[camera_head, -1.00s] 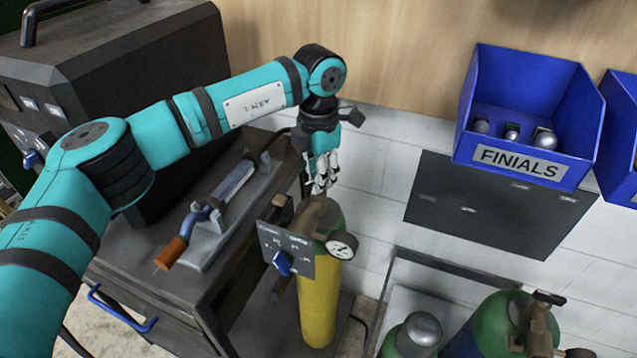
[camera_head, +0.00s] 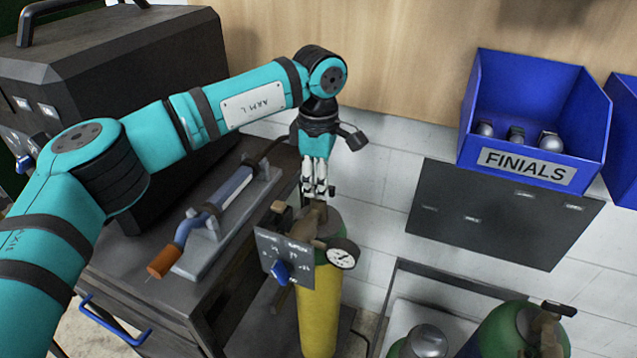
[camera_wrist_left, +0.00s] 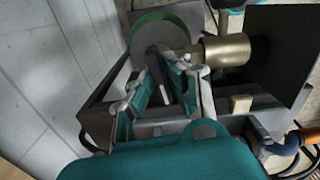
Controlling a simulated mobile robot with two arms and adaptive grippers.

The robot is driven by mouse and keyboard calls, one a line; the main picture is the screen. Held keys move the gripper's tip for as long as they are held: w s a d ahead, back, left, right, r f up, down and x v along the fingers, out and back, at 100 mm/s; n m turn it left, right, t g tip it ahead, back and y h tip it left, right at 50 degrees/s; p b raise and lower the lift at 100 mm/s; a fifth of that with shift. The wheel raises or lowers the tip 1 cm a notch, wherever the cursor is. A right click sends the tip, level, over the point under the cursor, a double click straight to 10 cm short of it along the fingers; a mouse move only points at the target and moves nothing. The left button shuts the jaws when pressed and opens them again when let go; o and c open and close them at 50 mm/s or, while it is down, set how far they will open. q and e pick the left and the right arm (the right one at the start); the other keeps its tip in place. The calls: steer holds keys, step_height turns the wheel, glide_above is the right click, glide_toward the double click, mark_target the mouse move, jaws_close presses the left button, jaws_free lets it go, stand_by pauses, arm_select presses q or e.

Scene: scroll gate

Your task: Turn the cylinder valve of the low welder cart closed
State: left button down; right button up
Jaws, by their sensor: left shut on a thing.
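The yellow gas cylinder (camera_head: 318,315) with a green shoulder stands on the low cart at the middle of the head view. A brass valve body (camera_head: 311,219) sits on its top, with a round gauge (camera_head: 343,253) and a dark panel with a blue knob (camera_head: 281,271) beside it. My left gripper (camera_head: 316,194) points down onto the valve top and is shut on the valve's handle, which the fingers mostly hide. In the left wrist view the fingers (camera_wrist_left: 170,92) are over the green cylinder top (camera_wrist_left: 160,24), beside a brass fitting (camera_wrist_left: 228,50). My right gripper is not in view.
A dark cart top (camera_head: 215,262) holds a torch (camera_head: 205,212) in a rest, left of the cylinder. A blue FINIALS bin (camera_head: 535,110) hangs on the wall at right. Other cylinders (camera_head: 505,330) stand in a framed rack at lower right. White wall is close behind my gripper.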

arm_select(q)
steer(key=shift+r+m, duration=0.1)
steer(key=shift+m, duration=0.5)
steer(key=c, duration=1.3)
jaws_free()
steer(key=shift+c, duration=0.2)
step_height(320, 180, up, 12)
